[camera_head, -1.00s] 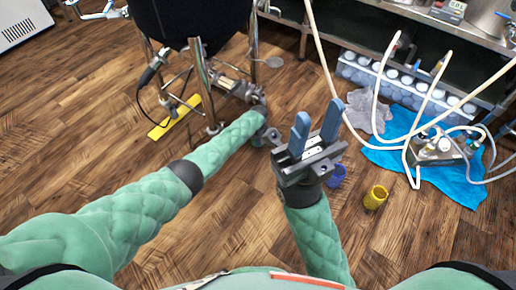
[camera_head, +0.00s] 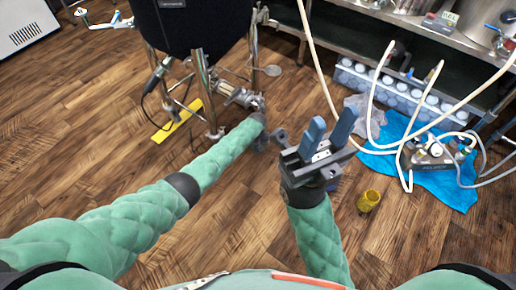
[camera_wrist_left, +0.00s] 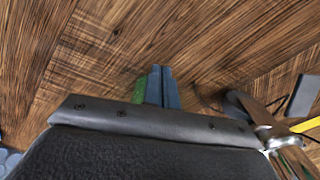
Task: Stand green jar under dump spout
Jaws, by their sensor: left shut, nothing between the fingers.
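The green jar shows in the left wrist view as a narrow green patch (camera_wrist_left: 141,91) right beside the blue fingers of my left gripper (camera_wrist_left: 166,86). These fingers are shut together and empty; I cannot tell whether they touch the jar. In the head view my left gripper (camera_head: 264,137) is small and foreshortened near the kettle's feet, and I cannot make out the green jar there. The black kettle (camera_head: 190,25) stands on steel legs with a steel valve and spout (camera_head: 238,96) low on its right. My right gripper (camera_head: 329,128) is open and empty, fingers pointing up.
A yellow jar (camera_head: 369,201) stands on the wooden floor, right of my right gripper. A blue jar (camera_head: 334,186) is mostly hidden behind that gripper. A blue cloth (camera_head: 440,186) holds a pump with hoses. A yellow bar (camera_head: 176,122) lies by the kettle's legs.

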